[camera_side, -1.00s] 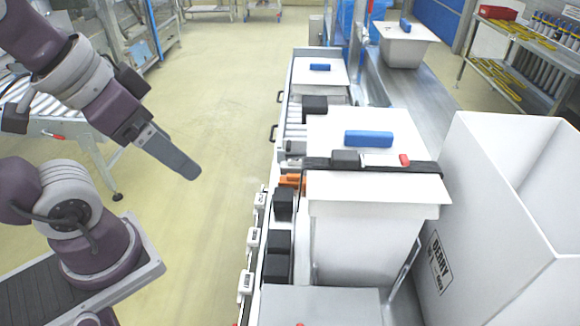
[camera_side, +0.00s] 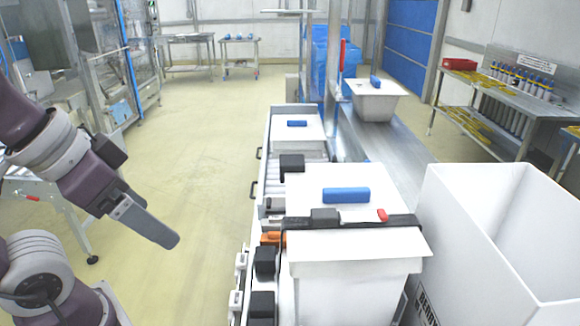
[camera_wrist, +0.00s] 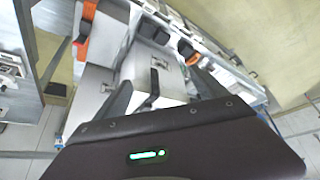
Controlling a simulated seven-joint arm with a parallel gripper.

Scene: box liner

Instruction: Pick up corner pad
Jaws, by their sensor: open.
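No part is plainly marked as the corner pad. Small dark blocks that could be pads sit along the left edge of the line: an upper block (camera_side: 292,165), a middle block (camera_side: 264,262) and a lower block (camera_side: 262,305). Another dark block (camera_side: 325,217) sits on the strap across the white lidded box (camera_side: 355,268). My gripper (camera_side: 155,228) is left of the line, over the floor, pointing down and right, apart from every block. In the wrist view my gripper (camera_wrist: 160,92) has its fingers spread, with a white box and black strap (camera_wrist: 154,82) beyond them. It holds nothing visible.
An orange part (camera_side: 272,238) is at the line's left edge. The yellow floor (camera_side: 200,150) between my arm and the line is clear.

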